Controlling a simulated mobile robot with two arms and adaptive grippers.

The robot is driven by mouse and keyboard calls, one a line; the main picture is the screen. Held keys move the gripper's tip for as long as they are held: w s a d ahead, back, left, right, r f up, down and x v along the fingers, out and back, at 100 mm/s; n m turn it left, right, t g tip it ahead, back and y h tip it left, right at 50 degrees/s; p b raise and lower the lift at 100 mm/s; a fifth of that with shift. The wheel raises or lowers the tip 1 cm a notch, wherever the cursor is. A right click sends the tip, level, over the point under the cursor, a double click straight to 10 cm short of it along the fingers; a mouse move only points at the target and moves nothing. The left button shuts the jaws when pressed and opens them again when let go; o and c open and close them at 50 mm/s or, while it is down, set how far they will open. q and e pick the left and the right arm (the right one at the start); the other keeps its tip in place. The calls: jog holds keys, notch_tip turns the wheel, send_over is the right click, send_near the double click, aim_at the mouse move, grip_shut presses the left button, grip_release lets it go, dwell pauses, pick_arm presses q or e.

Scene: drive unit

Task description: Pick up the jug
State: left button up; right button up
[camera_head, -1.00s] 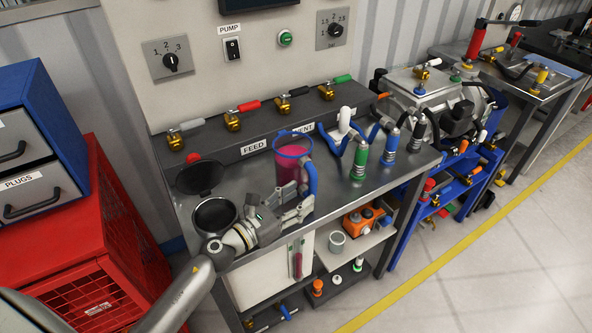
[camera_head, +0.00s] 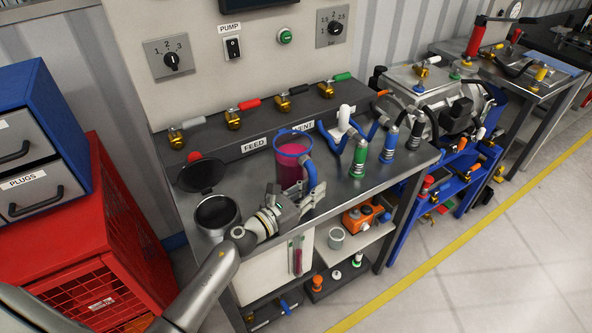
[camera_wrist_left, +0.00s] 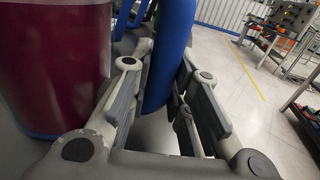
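The jug (camera_head: 290,172) stands upright on the steel bench top, with a clear body, magenta liquid and a blue rim. Its blue handle (camera_head: 311,177) faces right and toward me. My left gripper (camera_head: 308,203) is low at the handle, in front of the jug. In the left wrist view, the jug body (camera_wrist_left: 58,62) fills the left side. The handle (camera_wrist_left: 168,55) comes down between the two open fingers (camera_wrist_left: 163,92), with a gap showing on its right side. My right gripper is not in view.
An open round pot (camera_head: 216,213) with a raised dark lid (camera_head: 200,176) is left of the jug. A blue forked holder (camera_head: 340,133) and green (camera_head: 359,157) and blue (camera_head: 388,144) bottles stand to the right. The valve shelf (camera_head: 270,112) runs behind.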

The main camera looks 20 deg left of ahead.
aim_at(310, 180)
pick_arm(q)
grip_shut()
jog(key=shift+w+r, duration=0.1)
jog(key=shift+r, duration=0.75)
jog(key=r, duration=0.1)
jog(key=r+p, duration=0.1)
jog(key=p, duration=0.1)
jog(key=shift+s+r, duration=0.25)
jog(key=shift+r, duration=0.15)
jog(key=s+d+r+p, duration=0.4)
jog(key=s+r+p, duration=0.7)
jog(key=s, duration=0.2)
jog(key=shift+r, duration=0.35)
